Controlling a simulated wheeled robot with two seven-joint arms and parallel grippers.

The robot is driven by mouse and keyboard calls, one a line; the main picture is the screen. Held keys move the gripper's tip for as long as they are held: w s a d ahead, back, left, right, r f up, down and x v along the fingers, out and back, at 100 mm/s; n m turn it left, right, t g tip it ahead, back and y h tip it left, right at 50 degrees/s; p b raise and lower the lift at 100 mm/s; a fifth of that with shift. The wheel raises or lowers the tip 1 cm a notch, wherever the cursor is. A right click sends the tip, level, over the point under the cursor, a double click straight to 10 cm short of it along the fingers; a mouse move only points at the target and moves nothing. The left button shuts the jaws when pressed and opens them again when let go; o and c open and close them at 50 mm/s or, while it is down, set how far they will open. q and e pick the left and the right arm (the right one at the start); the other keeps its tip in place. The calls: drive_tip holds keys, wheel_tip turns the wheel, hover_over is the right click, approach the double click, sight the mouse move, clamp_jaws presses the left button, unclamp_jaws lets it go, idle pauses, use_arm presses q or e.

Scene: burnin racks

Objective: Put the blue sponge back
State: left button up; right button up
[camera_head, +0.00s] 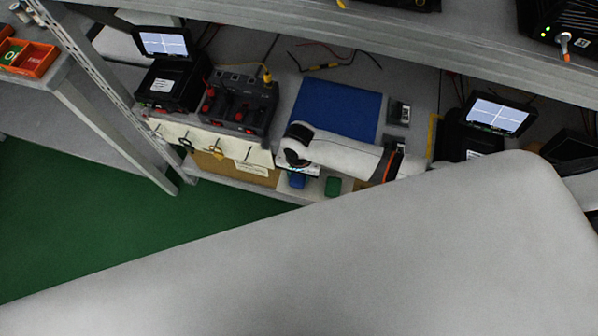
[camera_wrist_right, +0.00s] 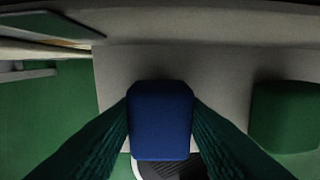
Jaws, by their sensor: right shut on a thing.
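The blue sponge (camera_head: 297,181) shows just below my right gripper in the head view. In the right wrist view the blue sponge (camera_wrist_right: 160,118) sits between the two dark green fingers of my right gripper (camera_wrist_right: 160,125), which is shut on it. A pale surface (camera_wrist_right: 215,75) lies behind the sponge; I cannot tell whether the sponge touches it. In the head view the right gripper (camera_head: 298,168) is mostly hidden by my wrist. My left gripper is not in view.
A green block (camera_head: 333,187) lies to the right of the sponge; it also shows in the wrist view (camera_wrist_right: 285,115). A blue mat (camera_head: 340,105) lies on the shelf behind. Shelf uprights (camera_head: 95,70) stand at far left.

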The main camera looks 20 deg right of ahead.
drive_tip(key=o, duration=0.9)
wheel_tip(320, 180, up, 12)
drive_tip(key=shift+r+p, duration=0.1)
drive_tip(key=shift+p, duration=0.9)
